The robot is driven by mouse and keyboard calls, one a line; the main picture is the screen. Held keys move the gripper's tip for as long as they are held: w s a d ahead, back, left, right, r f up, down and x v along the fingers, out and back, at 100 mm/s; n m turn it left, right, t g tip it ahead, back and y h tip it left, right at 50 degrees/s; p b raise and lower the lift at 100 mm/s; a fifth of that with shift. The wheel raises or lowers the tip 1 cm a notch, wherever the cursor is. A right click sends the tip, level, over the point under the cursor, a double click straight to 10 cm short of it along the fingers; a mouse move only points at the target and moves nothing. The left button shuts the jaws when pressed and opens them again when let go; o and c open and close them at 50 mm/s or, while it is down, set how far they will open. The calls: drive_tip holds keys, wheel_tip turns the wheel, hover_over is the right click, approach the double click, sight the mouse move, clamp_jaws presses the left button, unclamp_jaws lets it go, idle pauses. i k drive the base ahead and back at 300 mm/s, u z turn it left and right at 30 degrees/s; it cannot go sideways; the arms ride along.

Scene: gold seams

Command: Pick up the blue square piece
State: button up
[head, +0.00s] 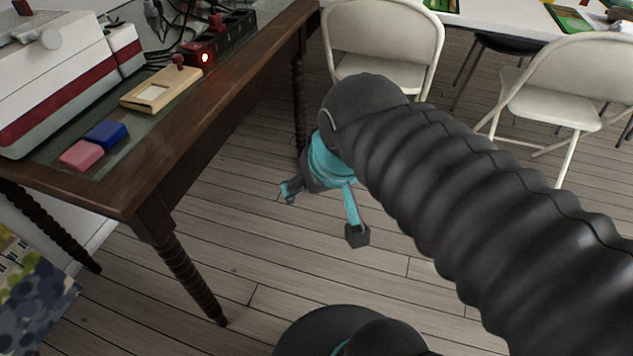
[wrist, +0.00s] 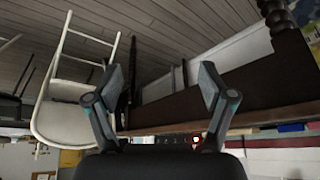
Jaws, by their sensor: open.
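The blue square piece (head: 106,134) lies on the dark wooden table (head: 150,180), near its front left part in the head view. A pink square piece (head: 81,154) lies right beside it, nearer the table's near corner. My gripper (head: 323,213) hangs over the floor to the right of the table, well apart from the blue piece. Its two fingers are spread wide with nothing between them.
A white and red machine (head: 60,75) stands behind the pieces. A cream frame-like block (head: 160,89) and a power strip (head: 218,40) with a lit red light lie farther along the table. White folding chairs (head: 383,38) stand at the back. The floor around my gripper is clear.

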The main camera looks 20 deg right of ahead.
sight(108, 133)
drive_tip(key=z, duration=0.75)
drive_tip(key=i, duration=0.8)
drive_tip(key=u, duration=1.7)
drive_tip(key=k, duration=0.4)
drive_tip(key=u, duration=0.15)
